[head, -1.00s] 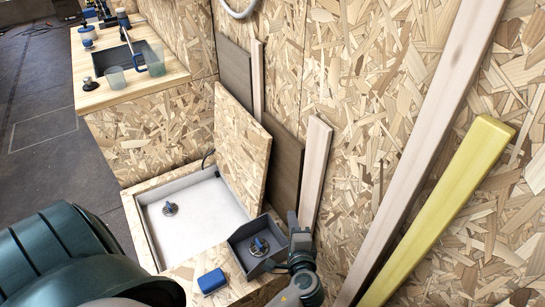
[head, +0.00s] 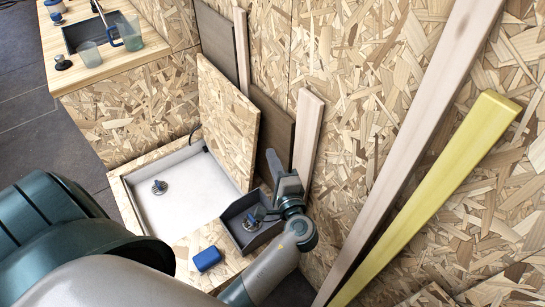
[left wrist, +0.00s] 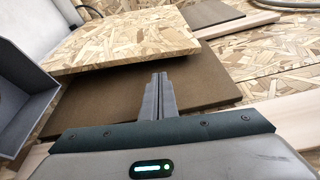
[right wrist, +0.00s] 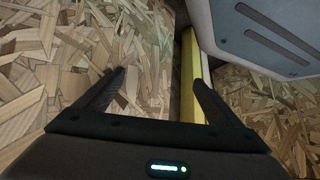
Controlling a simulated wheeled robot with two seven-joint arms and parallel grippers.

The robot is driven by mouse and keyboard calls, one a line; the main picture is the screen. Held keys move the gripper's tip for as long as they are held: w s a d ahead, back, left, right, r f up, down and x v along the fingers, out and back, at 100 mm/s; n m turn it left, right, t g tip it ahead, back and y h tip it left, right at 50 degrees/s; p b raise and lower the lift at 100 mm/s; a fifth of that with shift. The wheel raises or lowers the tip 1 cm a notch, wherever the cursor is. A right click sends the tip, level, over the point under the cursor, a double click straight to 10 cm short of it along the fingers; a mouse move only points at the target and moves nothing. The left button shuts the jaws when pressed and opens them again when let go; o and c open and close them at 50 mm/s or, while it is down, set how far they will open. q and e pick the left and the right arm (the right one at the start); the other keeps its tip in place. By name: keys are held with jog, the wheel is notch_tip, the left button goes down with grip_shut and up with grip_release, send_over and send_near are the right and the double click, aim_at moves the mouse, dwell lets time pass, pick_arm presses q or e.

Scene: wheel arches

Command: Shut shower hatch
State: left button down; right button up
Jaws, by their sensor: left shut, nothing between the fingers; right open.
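The shower hatch, a square chipboard lid (head: 228,122), stands open, tilted up against the wall at the right edge of the white shower tray (head: 190,200). In the left wrist view the lid (left wrist: 125,40) lies just ahead of the fingertips. My left gripper (head: 272,160) is shut and empty, to the right of the lid's lower right corner; it also shows in the left wrist view (left wrist: 158,80), in front of a dark brown board (left wrist: 205,85). I cannot tell whether it touches the lid. My right gripper (right wrist: 159,77) is open and empty, facing a chipboard wall.
A grey box (head: 240,235) with a blue-handled item stands beside the tray, close under my left gripper. A blue block (head: 207,258) lies on the ledge. Pale planks (head: 307,130) and a yellow beam (head: 440,190) lean on the right wall. A sink counter (head: 90,75) is at the back left.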

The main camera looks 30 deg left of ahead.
pick_arm(q)
jog(key=p+x, duration=0.1)
jog(key=x, duration=0.7)
jog(key=shift+p, duration=0.3)
pick_arm(e)
jog(key=shift+w+a+r+t, duration=0.2)
jog(key=shift+a+r+t, duration=0.2)
jog(key=shift+a, duration=0.1)
jog(key=shift+w+a+r+t, duration=0.15)
jog(key=shift+a+r+t, duration=0.15)
jog(key=shift+a+r, duration=0.15)
pick_arm(q)
jog(key=shift+a+f, duration=0.1)
jog(key=shift+a, duration=0.05)
pick_arm(e)
jog(key=shift+f, duration=0.2)
